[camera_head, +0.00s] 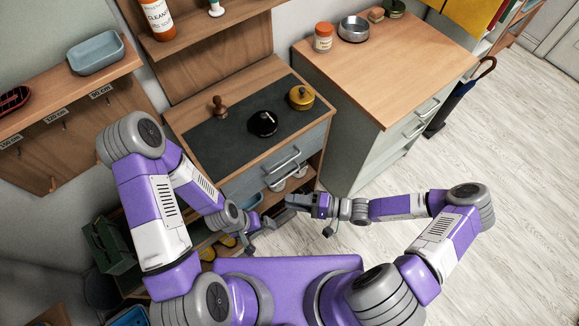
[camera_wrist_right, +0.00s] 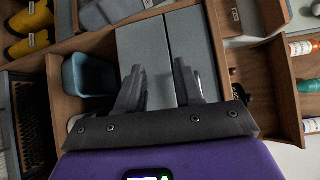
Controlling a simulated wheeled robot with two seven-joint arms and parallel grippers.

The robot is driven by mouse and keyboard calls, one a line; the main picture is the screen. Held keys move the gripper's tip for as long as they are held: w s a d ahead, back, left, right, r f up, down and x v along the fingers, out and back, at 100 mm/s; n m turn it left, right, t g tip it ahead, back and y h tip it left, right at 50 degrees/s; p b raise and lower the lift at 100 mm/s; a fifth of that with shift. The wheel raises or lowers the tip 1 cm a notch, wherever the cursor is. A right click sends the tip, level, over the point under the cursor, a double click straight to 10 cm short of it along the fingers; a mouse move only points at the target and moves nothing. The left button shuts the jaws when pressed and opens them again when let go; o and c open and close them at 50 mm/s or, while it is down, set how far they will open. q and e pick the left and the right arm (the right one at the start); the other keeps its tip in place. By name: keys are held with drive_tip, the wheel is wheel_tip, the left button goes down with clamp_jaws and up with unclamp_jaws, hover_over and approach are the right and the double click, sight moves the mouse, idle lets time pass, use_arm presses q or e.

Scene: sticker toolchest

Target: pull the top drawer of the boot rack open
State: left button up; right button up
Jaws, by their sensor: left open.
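The boot rack is the low wooden cabinet with a dark mat on its top (camera_head: 215,141). Its top drawer (camera_head: 250,179) has a grey front with a pale bar handle (camera_head: 283,160) and looks shut. My right gripper (camera_head: 283,204) is below and in front of that handle, apart from it. In the right wrist view my right gripper (camera_wrist_right: 160,82) has its fingers apart before two grey panels, with no object clearly held. My left gripper (camera_head: 268,222) is open, low in front of the rack, close to the right one. The left fingertips are small and partly hard to make out.
A black lidded item (camera_head: 262,123) and a yellow pot (camera_head: 301,97) stand on the rack top. A wooden-topped cabinet (camera_head: 400,65) stands to the right. A blue bin (camera_wrist_right: 88,76) sits beside the panels. Free floor (camera_head: 500,130) lies at the right.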

drive_tip(key=w+d+r+m+t, duration=0.2)
drive_tip(key=w+d+r+t, duration=0.1)
drive_tip(key=w+d+t, duration=0.3)
drive_tip(key=b+x, duration=0.1)
drive_tip(key=x, duration=0.7)
drive_tip(key=shift+w+a+t+b, duration=0.25)
drive_tip(key=shift+a+t+b, duration=0.05)
drive_tip(key=shift+t+b, duration=0.1)
drive_tip(key=shift+r, duration=0.1)
clamp_jaws()
idle(0.5)
